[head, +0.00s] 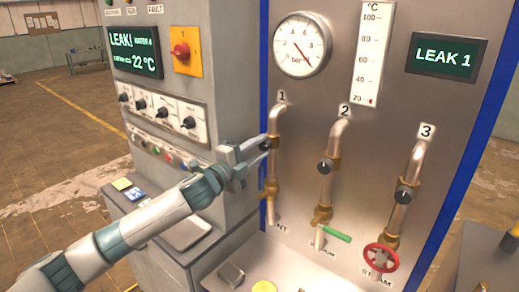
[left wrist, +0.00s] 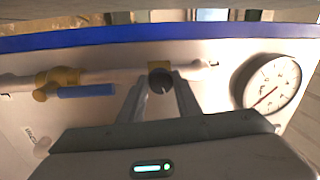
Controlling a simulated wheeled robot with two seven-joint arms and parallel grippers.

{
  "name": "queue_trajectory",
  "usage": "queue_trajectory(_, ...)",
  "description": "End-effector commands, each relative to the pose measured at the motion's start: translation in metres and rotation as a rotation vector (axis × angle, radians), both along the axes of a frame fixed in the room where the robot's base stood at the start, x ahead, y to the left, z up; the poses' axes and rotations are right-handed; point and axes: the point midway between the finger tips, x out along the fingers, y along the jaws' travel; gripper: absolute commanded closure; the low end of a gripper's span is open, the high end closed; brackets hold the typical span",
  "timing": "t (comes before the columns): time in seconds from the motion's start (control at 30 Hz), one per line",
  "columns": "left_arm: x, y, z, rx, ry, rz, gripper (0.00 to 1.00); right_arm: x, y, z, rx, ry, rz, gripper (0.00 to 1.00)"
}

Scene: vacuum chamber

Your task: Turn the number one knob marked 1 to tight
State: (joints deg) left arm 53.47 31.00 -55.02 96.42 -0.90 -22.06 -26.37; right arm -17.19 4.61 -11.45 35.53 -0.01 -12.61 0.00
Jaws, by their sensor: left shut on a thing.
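Pipe 1 (head: 273,180) stands under the mark "1" (head: 282,96) on the steel panel. My left gripper (head: 266,145) reaches in from the left at the upper part of this pipe. In the left wrist view its two fingers (left wrist: 160,88) are shut on a small dark round knob (left wrist: 160,78) with a pale pointer line, set on a brass fitting. In the head view the fingers largely hide this knob. The display (head: 445,55) reads "LEAK 1". My right gripper is not in view.
Pipes 2 (head: 325,190) and 3 (head: 408,190) carry similar black knobs to the right. A green lever (head: 337,234) and a red handwheel (head: 381,257) sit lower down. A control cabinet (head: 165,100) stands close on the left. A blue valve handle (left wrist: 86,91) is near the gripper.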

Motion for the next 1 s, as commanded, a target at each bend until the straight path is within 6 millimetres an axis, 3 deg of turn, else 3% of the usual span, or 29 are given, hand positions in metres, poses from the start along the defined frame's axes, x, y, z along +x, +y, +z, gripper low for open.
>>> queue_trajectory(0.4, 0.0005, 0.0008, -0.0009, 0.239, -0.157, 0.000, 0.92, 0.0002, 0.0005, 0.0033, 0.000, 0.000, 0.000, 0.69)
queue_trajectory(1.0, 0.0002, 0.0004, -0.0015, 0.290, -0.191, -0.001, 0.92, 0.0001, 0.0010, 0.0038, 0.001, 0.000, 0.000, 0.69)
